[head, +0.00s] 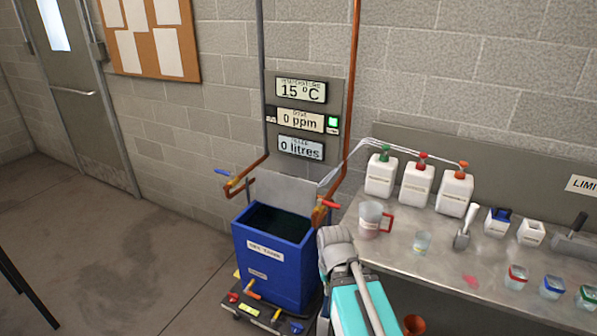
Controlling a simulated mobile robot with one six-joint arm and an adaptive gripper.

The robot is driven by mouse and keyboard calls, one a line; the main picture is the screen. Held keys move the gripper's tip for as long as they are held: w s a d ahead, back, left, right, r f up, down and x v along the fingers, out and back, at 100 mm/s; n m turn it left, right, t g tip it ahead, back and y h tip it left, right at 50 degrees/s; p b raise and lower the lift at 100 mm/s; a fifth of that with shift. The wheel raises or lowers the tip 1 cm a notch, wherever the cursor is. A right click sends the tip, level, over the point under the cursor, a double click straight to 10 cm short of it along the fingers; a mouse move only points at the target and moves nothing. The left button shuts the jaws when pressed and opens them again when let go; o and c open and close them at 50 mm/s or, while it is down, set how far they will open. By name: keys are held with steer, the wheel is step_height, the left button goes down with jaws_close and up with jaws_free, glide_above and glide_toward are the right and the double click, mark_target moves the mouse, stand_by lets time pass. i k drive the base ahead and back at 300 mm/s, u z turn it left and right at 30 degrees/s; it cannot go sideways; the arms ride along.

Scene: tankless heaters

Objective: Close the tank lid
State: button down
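The blue tank (275,272) stands upright on a low dark wheeled base, with a white label on its front. Its top is open and the inside looks dark. A pale grey panel that looks like the tank lid (284,190) stands raised at the tank's back edge, against the wall side. My grey and teal arm rises from the bottom of the head view, just right of the tank. I cannot make out my gripper or its fingers.
Copper pipes with blue and orange-red handles (331,205) flank the tank's top. A metal bench (440,245) on the right holds white pump bottles (417,186), a jug (372,219) and small cups. Several coloured valves sit at the tank's base.

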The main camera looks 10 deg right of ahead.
mark_target(281, 189)
steer(key=z, duration=0.05)
steer(key=i, duration=0.9)
steer(key=u, duration=0.1)
